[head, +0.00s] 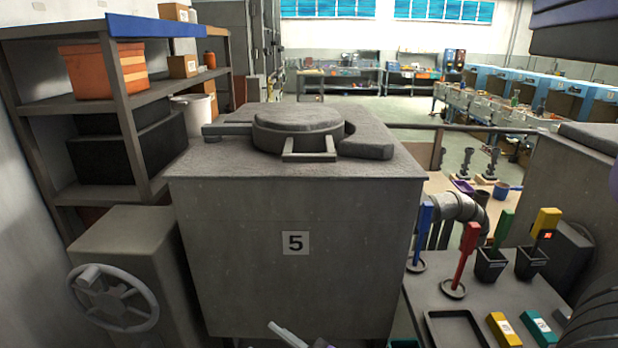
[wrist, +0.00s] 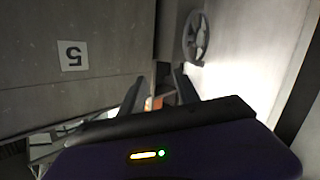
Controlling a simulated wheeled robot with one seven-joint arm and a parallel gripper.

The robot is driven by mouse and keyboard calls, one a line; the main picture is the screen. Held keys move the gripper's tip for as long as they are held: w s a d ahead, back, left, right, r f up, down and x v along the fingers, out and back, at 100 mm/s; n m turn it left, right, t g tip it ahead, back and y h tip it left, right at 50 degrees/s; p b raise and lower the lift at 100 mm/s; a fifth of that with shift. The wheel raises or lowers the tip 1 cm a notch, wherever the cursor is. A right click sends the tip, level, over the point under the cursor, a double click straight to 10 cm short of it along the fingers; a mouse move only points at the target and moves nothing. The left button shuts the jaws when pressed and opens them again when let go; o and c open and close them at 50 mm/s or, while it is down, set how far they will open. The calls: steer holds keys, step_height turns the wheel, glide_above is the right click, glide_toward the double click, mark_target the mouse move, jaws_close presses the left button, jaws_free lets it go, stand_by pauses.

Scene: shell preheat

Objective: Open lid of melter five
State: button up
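Melter five (head: 300,245) is a large grey box with a "5" label on its front, in the middle of the head view. Its round grey lid (head: 298,122) lies flat and closed on top. A squared loop handle (head: 309,152) sticks out from the lid's front edge. In the wrist view, the melter's front (wrist: 105,50) and the label show upside down. My gripper (wrist: 158,80) is open, its two dark fingers apart, low beside the melter front and away from the lid. Nothing is held between the fingers.
A grey box with a handwheel (head: 113,298) stands left of the melter; the wheel also shows in the wrist view (wrist: 195,38). A shelf (head: 125,85) stands behind it. At right, a table (head: 468,318) holds colored tools, small cups and blocks.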

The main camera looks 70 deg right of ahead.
steer(key=w+d+r+n+h+b, duration=0.15)
steer(key=w+d+r, duration=0.35)
steer(key=d, duration=0.5)
steer(key=n+t+b, duration=0.2)
steer(key=n+b, duration=0.1)
steer(key=n, duration=1)
glide_toward(314, 159)
steer(key=x, duration=0.4)
steer(key=p+x, duration=0.2)
steer(key=x, duration=0.4)
steer(key=shift+w, duration=0.1)
steer(key=shift+w+d, duration=0.2)
steer(key=shift+w, duration=0.4)
steer(key=shift+m, duration=0.25)
jaws_close()
